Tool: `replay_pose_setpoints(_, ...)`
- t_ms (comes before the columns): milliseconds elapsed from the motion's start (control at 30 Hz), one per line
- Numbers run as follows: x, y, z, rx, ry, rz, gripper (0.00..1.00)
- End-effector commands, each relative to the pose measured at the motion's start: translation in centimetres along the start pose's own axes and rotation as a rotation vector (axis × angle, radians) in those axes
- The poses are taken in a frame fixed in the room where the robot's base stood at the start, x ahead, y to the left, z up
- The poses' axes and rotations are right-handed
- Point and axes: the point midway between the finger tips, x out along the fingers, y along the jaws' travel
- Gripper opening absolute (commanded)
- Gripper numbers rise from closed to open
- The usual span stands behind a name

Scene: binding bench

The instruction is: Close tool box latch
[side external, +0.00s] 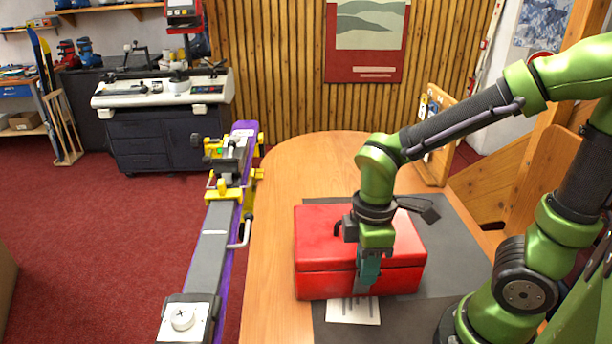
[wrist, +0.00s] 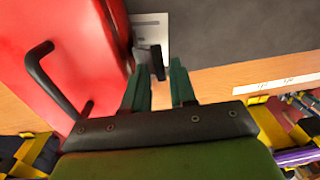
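The red tool box (side external: 320,255) sits on the dark mat with its lid down. It fills the left of the wrist view (wrist: 60,35), where its black carry handle (wrist: 45,85) shows on top. A grey latch piece with a dark end (wrist: 154,58) sticks out from the box's front edge, just beyond my fingertips. My gripper (side external: 367,280) points down at the front face of the box and hides the latch in the side view. In the wrist view my gripper (wrist: 160,75) has its two fingers apart with nothing between them. I cannot tell whether a finger touches the latch.
A white printed sheet (side external: 353,311) lies on the mat (side external: 450,250) before the box. The wooden bench (side external: 290,170) is clear behind the box. A ski in yellow clamps (side external: 222,195) runs along the bench's left side. A wooden rack (side external: 437,150) stands at the back right.

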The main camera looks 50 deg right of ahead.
Motion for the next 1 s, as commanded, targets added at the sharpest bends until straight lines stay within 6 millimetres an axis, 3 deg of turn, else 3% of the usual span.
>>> replay_pose_setpoints(33, -0.02, 0.01, -0.01, 0.0, 0.0, 0.0, 0.18)
replay_pose_setpoints(167, -0.03, 0.01, -0.01, 0.0, 0.0, 0.0, 0.0)
replay_pose_setpoints(1000, -0.08, -0.01, -0.02, 0.0, 0.001, 0.0, 0.0)
